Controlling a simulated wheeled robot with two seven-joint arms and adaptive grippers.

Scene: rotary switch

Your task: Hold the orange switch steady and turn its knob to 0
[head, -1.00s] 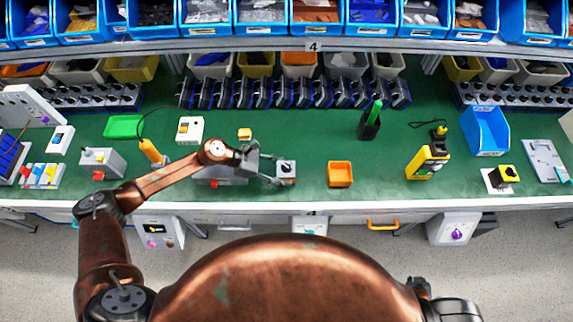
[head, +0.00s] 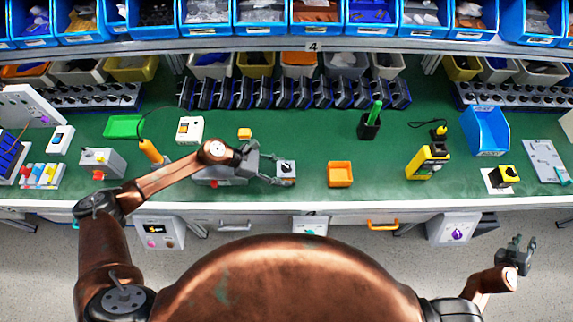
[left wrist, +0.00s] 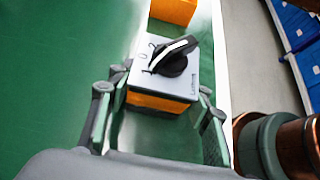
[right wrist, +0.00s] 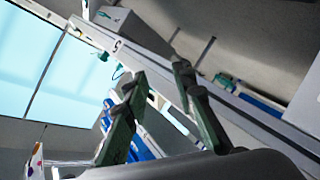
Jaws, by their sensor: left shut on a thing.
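The orange switch (left wrist: 158,103) has a grey-white top plate and a black knob (left wrist: 172,60) with a white line. In the left wrist view one end of the line lies near the mark 1, with 0 and 2 printed farther along the same edge. The switch also shows on the bench in the head view (head: 286,168), its orange sides mostly hidden. My left gripper (head: 283,171) is shut on the switch body, one finger on each side. My right gripper (head: 515,256) is open and empty, low at the right, away from the bench; its spread fingers show in the right wrist view (right wrist: 160,105).
Farther right are a yellow device (head: 428,161) and a black cup with a green item (head: 370,125). A grey box with a red part (head: 218,174) lies beneath my left forearm. Green bench around the bin is clear.

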